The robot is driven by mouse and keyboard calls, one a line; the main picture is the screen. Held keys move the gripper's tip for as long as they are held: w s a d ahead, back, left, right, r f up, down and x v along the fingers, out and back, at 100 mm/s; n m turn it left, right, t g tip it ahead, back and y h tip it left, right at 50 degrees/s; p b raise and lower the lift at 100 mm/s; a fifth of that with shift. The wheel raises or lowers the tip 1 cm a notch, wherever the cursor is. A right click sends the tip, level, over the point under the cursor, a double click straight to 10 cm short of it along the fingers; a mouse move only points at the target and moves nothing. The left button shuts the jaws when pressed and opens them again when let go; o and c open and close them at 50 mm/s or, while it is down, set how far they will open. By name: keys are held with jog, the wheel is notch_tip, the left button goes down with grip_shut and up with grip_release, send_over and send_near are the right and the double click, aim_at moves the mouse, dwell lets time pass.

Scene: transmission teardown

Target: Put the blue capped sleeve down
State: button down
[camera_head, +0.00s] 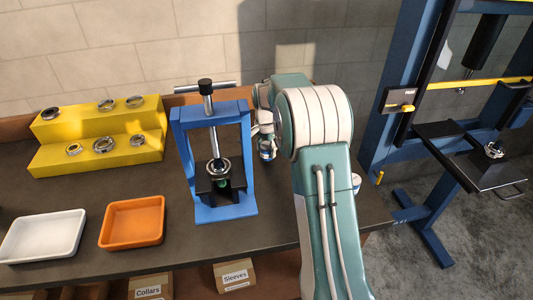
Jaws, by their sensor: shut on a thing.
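My arm, teal and white, reaches up the middle of the view and hides most of my gripper (264,133). The gripper shows only in part, just right of the blue press frame, pointing down. It is shut on a small metallic piece with blue on it, the blue capped sleeve (267,152). The sleeve looks upright. I cannot tell whether its lower end touches the dark bench (265,222). The finger pads are too small and covered to make out.
The blue press frame (246,165) stands close left. A yellow stepped rack (60,130) with several rings, a white tray (42,237) and an orange tray (133,222) are further left. A small light piece (357,182) shows right of my arm. A larger blue press (377,120) stands right.

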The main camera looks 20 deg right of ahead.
aim_at(267, 146)
jog(key=shift+f, duration=0.8)
jog(key=shift+f, duration=0.1)
jog(key=shift+c, duration=0.3)
grip_release()
notch_tip(267, 146, up, 12)
jog(key=shift+r, duration=0.1)
jog(key=shift+s+d, duration=0.1)
